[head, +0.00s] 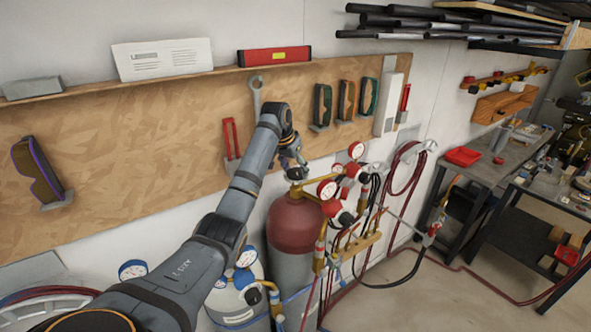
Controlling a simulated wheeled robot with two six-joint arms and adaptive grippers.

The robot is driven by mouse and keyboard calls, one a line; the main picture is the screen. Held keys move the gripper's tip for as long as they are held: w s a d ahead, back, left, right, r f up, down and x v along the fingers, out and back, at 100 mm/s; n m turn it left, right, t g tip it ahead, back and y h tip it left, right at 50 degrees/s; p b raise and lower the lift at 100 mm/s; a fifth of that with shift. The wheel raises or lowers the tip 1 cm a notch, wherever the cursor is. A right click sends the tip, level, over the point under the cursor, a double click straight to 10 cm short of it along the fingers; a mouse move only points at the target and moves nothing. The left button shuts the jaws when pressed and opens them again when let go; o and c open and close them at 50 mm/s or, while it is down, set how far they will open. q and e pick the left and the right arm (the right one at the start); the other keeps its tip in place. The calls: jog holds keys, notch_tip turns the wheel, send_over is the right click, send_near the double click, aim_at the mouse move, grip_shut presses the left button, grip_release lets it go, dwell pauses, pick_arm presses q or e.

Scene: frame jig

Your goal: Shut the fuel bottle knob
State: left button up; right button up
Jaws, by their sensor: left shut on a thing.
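The fuel bottle (292,226) stands in the middle of the head view, with a dark red top and a grey body below. My left arm reaches across from the lower left. My left gripper (294,166) points down at the top of this bottle and is shut on its knob (297,174). The knob is small here and mostly covered by the fingers, so its turn position cannot be told. Red gauges and regulators (329,189) sit just right of the knob. My right gripper is out of view.
A second, pale bottle with a blue gauge (246,257) stands left of the red one, partly behind my arm. Hoses (401,170) hang at the right. A wooden tool board (120,150) is on the wall behind. Workbenches (480,168) stand at far right.

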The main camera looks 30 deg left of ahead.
pick_arm(q)
jog(key=m+h, duration=0.1)
jog(key=m, duration=0.3)
jog(key=shift+a+m+h, duration=0.2)
jog(key=shift+m+h, duration=0.1)
jog(key=shift+h, duration=0.1)
jog(key=m+g, duration=0.1)
jog(key=m, duration=0.1)
jog(key=m+h, duration=0.1)
jog(key=m, duration=0.2)
jog(key=shift+w+a+g+h, duration=0.1)
jog(key=shift+w+g+h, duration=0.05)
jog(key=shift+g+h, duration=0.2)
jog(key=o, duration=1.1)
jog(key=shift+o, duration=0.2)
